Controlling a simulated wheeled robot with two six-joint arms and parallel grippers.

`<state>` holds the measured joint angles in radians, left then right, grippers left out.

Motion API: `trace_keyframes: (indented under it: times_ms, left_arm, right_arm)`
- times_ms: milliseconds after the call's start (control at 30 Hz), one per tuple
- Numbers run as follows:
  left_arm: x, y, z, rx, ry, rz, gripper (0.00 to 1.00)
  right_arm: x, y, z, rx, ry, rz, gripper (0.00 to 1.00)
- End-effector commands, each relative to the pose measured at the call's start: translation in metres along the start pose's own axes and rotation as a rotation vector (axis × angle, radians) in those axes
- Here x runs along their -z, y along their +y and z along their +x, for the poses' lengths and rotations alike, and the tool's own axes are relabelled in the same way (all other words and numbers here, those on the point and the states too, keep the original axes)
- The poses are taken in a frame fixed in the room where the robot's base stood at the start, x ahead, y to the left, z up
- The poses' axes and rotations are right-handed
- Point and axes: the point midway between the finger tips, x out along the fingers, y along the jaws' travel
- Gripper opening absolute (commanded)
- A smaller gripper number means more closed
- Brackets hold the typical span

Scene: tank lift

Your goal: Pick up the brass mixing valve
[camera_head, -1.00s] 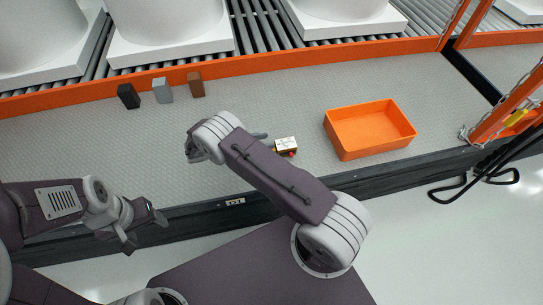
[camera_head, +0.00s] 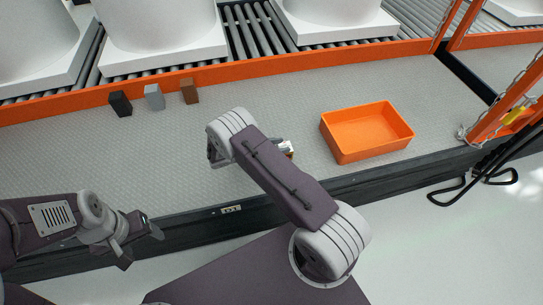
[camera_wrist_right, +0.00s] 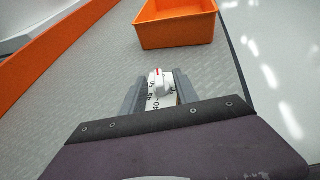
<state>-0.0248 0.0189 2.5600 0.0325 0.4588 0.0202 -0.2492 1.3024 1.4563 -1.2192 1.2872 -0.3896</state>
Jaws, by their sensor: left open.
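The brass mixing valve (camera_wrist_right: 160,88) shows in the right wrist view as a small white-faced piece with a red mark and a dark number. In the head view, only a bit of the valve (camera_head: 288,148) shows past my right arm, on the grey textured bench. My right gripper (camera_wrist_right: 159,82) has one finger on each side of the valve; whether the fingers press on it I cannot tell. My left gripper (camera_head: 142,248) is open and empty by the bench's front edge, at the lower left.
An orange tray (camera_head: 367,156) stands empty to the right of the valve. Black (camera_head: 120,104), grey (camera_head: 154,97) and brown (camera_head: 189,91) blocks stand at the back by the orange rail (camera_head: 270,66). A roller conveyor with white tanks lies behind. The bench's left part is clear.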

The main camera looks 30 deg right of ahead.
Motion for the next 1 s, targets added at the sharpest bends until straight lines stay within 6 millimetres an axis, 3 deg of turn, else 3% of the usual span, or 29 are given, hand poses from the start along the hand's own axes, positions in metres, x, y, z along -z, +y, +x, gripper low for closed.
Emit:
trace_keyframes:
  times_ms: [167,300,1000]
  left_arm:
    - [0.0001,0.0000,-0.0005,0.000,0.000,0.000,0.67]
    - [0.0001,0.0000,-0.0005,0.000,0.000,0.000,0.67]
    - [0.0001,0.0000,-0.0005,0.000,0.000,0.000,0.67]
  right_arm:
    - [-0.0005,0.0001,-0.0003,-0.001,0.000,0.000,0.36]
    - [-0.0004,0.0001,-0.0004,0.000,0.000,0.000,0.00]
    - [-0.0003,0.0001,-0.0007,0.000,0.000,0.000,0.00]
